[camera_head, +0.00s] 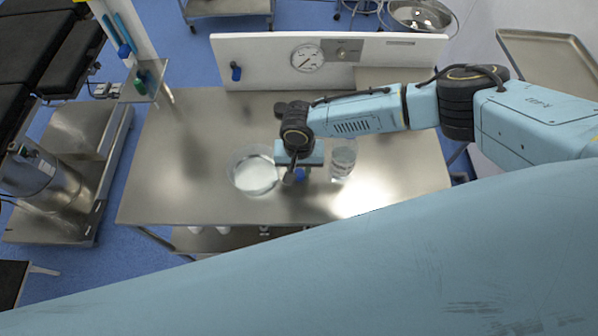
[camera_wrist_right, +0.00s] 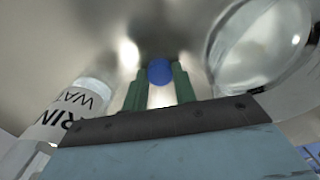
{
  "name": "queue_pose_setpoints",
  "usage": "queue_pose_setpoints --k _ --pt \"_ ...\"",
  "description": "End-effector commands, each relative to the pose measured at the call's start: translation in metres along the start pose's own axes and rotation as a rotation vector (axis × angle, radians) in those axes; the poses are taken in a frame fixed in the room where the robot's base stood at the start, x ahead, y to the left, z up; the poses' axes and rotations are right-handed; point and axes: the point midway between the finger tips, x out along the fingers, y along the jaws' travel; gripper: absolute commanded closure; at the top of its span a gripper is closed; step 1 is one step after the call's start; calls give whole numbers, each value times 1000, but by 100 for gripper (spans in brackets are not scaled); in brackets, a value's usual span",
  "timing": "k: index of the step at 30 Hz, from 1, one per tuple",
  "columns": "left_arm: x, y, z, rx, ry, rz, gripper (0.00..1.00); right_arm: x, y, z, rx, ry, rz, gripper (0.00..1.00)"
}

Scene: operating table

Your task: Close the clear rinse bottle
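The clear rinse bottle (camera_head: 342,161) stands upright on the steel table, just right of my right gripper in the head view. Its lettered white label (camera_wrist_right: 72,112) shows at the left of the right wrist view, and I see no cap on its top. My right gripper (camera_wrist_right: 160,76) points down over the table between the bottle and a clear bowl. Its two green fingers touch a round blue cap (camera_wrist_right: 160,71) on both sides. The cap also shows under the gripper in the head view (camera_head: 299,174). My left gripper is not in view.
The clear bowl (camera_head: 254,175) stands close to the left of my right gripper. A white back panel (camera_head: 262,62) with a round gauge (camera_head: 307,58) closes off the table's far side. The steel table (camera_head: 165,185) is bare on its left side.

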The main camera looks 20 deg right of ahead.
Motion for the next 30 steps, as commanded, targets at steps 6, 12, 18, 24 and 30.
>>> queue_pose_setpoints --k 6,12,18,24,30 --pt "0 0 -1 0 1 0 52 0 0 0 0 0 1 95" --pt "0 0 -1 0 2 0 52 0 0 0 0 0 0 95" --pt "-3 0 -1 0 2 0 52 -20 0 0 0 0 -2 95" --pt "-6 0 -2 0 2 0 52 -61 0 -1 -1 2 -3 95" --pt "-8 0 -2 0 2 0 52 -91 0 0 0 1 -2 95"
